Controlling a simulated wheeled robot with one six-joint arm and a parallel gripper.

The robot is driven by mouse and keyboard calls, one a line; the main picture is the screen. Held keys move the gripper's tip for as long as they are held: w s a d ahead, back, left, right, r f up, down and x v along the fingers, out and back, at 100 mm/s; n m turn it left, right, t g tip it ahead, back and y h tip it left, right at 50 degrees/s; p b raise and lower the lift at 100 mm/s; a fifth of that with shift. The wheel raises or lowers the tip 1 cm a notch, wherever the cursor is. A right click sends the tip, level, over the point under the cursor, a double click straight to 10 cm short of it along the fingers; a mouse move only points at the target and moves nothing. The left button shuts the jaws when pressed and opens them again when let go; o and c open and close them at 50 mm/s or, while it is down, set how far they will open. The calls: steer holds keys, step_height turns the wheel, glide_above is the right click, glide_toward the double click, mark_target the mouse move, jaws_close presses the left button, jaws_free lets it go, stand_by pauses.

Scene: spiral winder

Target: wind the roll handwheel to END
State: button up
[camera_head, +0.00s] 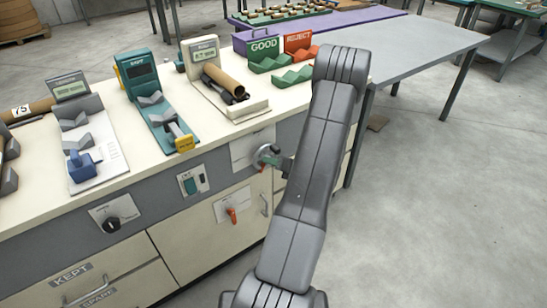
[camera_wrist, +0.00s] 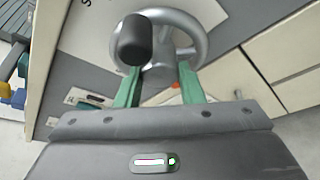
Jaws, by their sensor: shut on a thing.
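The roll handwheel (camera_head: 266,154) is on the front panel of the bench, below the countertop edge. In the wrist view the handwheel (camera_wrist: 196,22) is a grey spoked ring with a dark knob (camera_wrist: 134,40) at its left. My gripper (camera_head: 283,163) reaches it from the right in the head view. In the wrist view the green fingers of my gripper (camera_wrist: 160,80) lie either side of the hub below the ring and are shut on the handwheel. The END mark cannot be made out in either view.
The countertop (camera_head: 145,197) holds several devices, with green GOOD (camera_head: 263,50) and orange REJECT (camera_head: 298,43) holders at the back. A red lever (camera_head: 231,215), a green switch (camera_head: 190,186) and a black dial (camera_head: 112,224) are on the bench front. The floor (camera_head: 430,210) at the right is clear.

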steer(key=m+y, duration=0.1)
steer(key=m, duration=0.2)
steer(key=m+y+p, duration=0.1)
steer(key=m+y, duration=0.1)
steer(key=m, duration=0.2)
steer(key=m+t+y, duration=0.1)
steer(key=m, duration=0.2)
steer(key=shift+d+f+y+p, duration=0.1)
steer(key=shift+f+y+p, duration=0.2)
steer(key=shift+p, duration=0.1)
steer(key=shift+r+m, duration=0.1)
steer(key=shift+m, duration=0.2)
steer(key=o, duration=1)
steer(key=b+v, duration=0.1)
steer(key=v, duration=1.2)
steer(key=shift+s+d, duration=0.15)
steer(key=shift+d, duration=0.2)
